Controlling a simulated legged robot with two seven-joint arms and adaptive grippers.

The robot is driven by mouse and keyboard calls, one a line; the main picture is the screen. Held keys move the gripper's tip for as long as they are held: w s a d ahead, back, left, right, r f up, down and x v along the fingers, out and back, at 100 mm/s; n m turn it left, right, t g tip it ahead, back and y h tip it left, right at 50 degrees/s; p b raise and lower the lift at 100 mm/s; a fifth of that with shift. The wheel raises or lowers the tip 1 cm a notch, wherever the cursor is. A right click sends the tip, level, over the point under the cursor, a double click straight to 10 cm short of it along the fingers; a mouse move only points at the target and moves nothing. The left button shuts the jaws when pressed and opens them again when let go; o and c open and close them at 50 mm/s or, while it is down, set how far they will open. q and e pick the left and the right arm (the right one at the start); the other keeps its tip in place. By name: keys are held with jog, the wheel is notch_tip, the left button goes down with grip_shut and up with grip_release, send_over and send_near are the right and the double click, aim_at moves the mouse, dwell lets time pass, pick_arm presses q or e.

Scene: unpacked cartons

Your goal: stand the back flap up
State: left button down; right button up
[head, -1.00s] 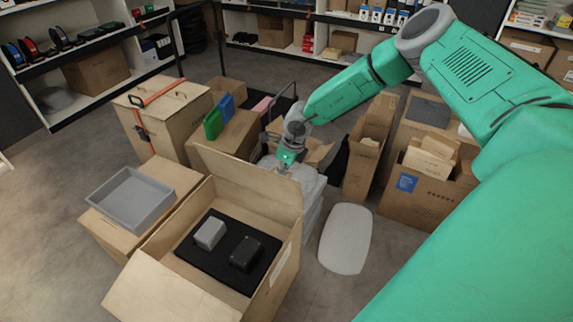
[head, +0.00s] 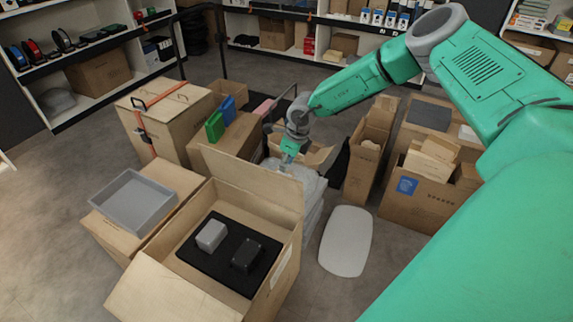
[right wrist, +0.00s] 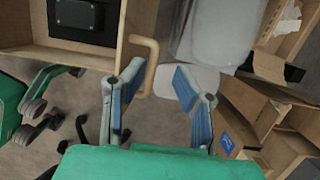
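The open carton (head: 277,265) stands in the lower middle of the head view. Its back flap (head: 250,180) rises from the far rim as a broad panel, tilted rather than lying flat. My right gripper (head: 287,163) is just behind the flap's top edge, toward its right end; contact cannot be told. In the right wrist view my right gripper (right wrist: 158,75) has its two fingers spread wide. A narrow tan piece (right wrist: 151,68) beside the carton wall shows near the left fingertip, apparently not clamped. My left gripper is not in view.
The carton holds a black insert (head: 190,250) with a grey block (head: 211,235) and a dark block (head: 246,254). Its front flap (head: 165,297) is folded outward. A grey tray (head: 133,203) sits on a carton to the left. Wrapped white material (head: 312,195) lies close behind the flap.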

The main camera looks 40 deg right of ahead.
jog(key=p+v, duration=0.1)
jog(key=v, duration=0.1)
jog(key=w+p+v, duration=0.1)
jog(key=p+v, duration=0.1)
jog(key=v, duration=0.1)
jog(key=shift+a+r, duration=0.1)
jog(key=shift+a, duration=0.15)
jog(key=shift+c, duration=0.4)
